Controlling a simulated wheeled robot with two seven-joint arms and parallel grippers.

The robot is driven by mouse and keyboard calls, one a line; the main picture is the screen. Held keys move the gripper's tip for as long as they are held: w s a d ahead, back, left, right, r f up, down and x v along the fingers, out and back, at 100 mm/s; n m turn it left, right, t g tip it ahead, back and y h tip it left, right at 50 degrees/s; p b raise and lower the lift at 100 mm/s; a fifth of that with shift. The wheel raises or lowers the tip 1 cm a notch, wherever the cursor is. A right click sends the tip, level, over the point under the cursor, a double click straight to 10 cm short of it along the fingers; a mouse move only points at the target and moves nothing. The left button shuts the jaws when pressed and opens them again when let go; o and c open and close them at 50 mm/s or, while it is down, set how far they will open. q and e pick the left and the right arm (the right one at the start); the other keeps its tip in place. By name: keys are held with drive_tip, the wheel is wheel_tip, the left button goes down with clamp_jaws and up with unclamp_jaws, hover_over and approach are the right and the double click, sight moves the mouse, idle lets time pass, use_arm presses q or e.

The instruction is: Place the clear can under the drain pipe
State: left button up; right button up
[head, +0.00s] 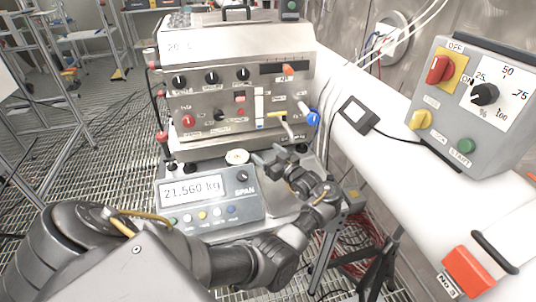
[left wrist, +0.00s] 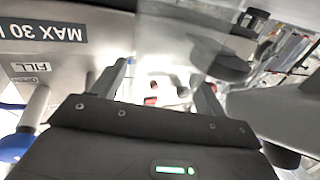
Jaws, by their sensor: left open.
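The bath unit (head: 230,100) has a yellow-handled tap (head: 277,114) on its front, with a short metal drain pipe (head: 288,128) bending down. My left gripper (head: 268,158) is just below and left of the pipe's end, above the scale's plate. It is open, also in the left wrist view (left wrist: 160,85). In that view a see-through curved shape, likely the clear can (left wrist: 180,42), shows beyond and between the fingers; whether it touches them I cannot tell. I cannot make out the can in the head view. My right gripper is not in view.
A scale (head: 210,204) reading 21.560 kg stands below the unit. A small white round piece (head: 237,157) lies behind its display. A blue knob (head: 313,118) sits close right of the pipe. A white duct (head: 385,125) and grey control box (head: 470,105) bound the right side.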

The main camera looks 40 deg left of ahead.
use_arm(q)
drive_tip(key=v, duration=0.7)
drive_tip(key=shift+d, duration=0.2)
